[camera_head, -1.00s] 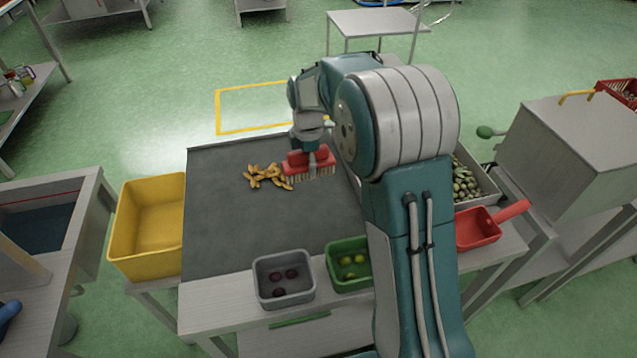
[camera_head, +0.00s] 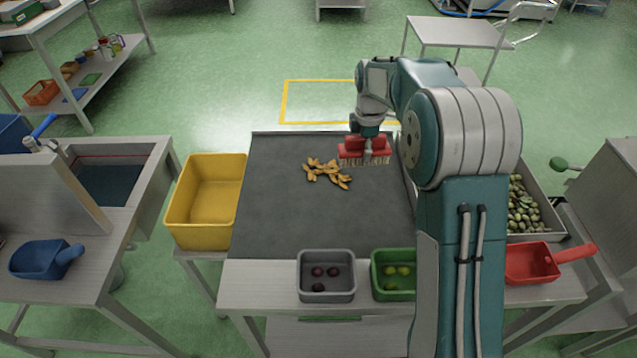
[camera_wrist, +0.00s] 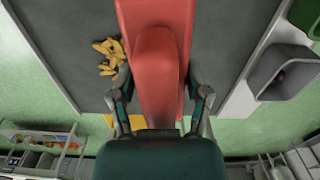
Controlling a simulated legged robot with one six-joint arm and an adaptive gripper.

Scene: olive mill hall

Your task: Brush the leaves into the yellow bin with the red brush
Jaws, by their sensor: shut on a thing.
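The red brush (camera_head: 352,150) is in my gripper (camera_head: 367,138), its pale bristles facing down near the far right of the dark mat (camera_head: 290,225). The brush (camera_wrist: 158,60) fills the middle of the wrist view, with the fingers of my gripper (camera_wrist: 160,92) closed on both sides of its handle. Yellow-brown leaves (camera_head: 325,172) lie in a loose pile on the mat, just left of the bristles; they also show in the wrist view (camera_wrist: 108,55). The yellow bin (camera_head: 205,205) stands left of the mat's edge and looks empty.
A grey tub (camera_head: 326,290) with dark olives and a green tub (camera_head: 393,290) with green ones stand at the front. A red scoop (camera_head: 530,264) and a tray of olives (camera_head: 528,212) are right of my arm. A blue scoop (camera_head: 45,260) lies left. The mat's left half is clear.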

